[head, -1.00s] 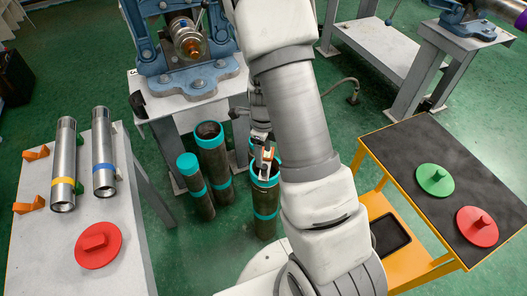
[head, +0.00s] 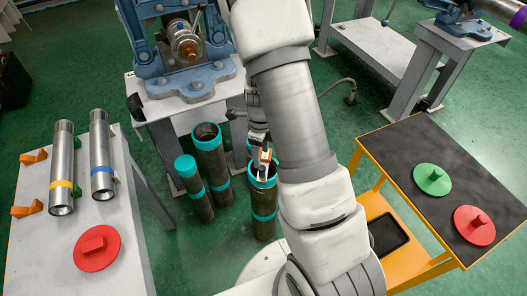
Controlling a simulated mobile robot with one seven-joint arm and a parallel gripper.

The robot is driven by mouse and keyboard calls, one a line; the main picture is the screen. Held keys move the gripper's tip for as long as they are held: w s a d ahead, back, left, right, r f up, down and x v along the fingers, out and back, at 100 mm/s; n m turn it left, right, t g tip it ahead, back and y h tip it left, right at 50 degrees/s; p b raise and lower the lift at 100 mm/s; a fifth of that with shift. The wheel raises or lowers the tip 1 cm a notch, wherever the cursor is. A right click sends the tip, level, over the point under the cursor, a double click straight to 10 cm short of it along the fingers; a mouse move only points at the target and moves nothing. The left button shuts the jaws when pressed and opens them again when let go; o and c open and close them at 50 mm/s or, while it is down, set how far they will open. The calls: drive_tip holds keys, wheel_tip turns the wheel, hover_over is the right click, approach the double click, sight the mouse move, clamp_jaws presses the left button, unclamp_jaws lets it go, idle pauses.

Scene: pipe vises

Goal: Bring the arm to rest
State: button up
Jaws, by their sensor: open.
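My arm (head: 292,110) reaches up through the middle of the head view, and its large links hide part of the scene behind it. My gripper (head: 264,160) shows small, just left of the forearm. In the picture it lies over the mouth of a dark pipe with teal bands (head: 264,205). Whether it is inside or above that mouth I cannot tell. Its jaws are open, and I see nothing held between them.
Dark teal-banded pipes (head: 211,165) stand left of my gripper. A blue vise (head: 185,65) stands behind. The left table (head: 40,250) holds two steel pipes and a red cap (head: 97,248). The right cart (head: 400,160) holds a green cap (head: 432,179) and a red cap (head: 474,225).

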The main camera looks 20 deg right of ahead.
drive_tip(key=s+a+r+n+t+y+p, duration=0.1)
drive_tip(key=s+a+r+n+p, duration=0.15)
drive_tip(key=r+n, duration=0.65)
drive_tip(key=s+a+r+n+t+p, duration=0.1)
drive_tip(key=a+r+n+t+p, duration=0.15)
drive_tip(key=r, duration=1.25)
drive_tip(key=s+r+n+t+p, duration=0.1)
drive_tip(key=s+r+n+p, duration=0.2)
drive_tip(key=s+r+n, duration=0.4)
drive_tip(key=s+a+r+n+t+h+p, duration=0.1)
drive_tip(key=s+r+n+p, duration=0.2)
drive_tip(key=s+r+n, duration=0.4)
wheel_tip(320, 180, up, 4)
drive_tip(key=shift+a+r+n+p, duration=0.25)
drive_tip(key=shift+n+p, duration=0.05)
drive_tip(key=shift+n, duration=0.55)
drive_tip(key=shift+d, duration=0.1)
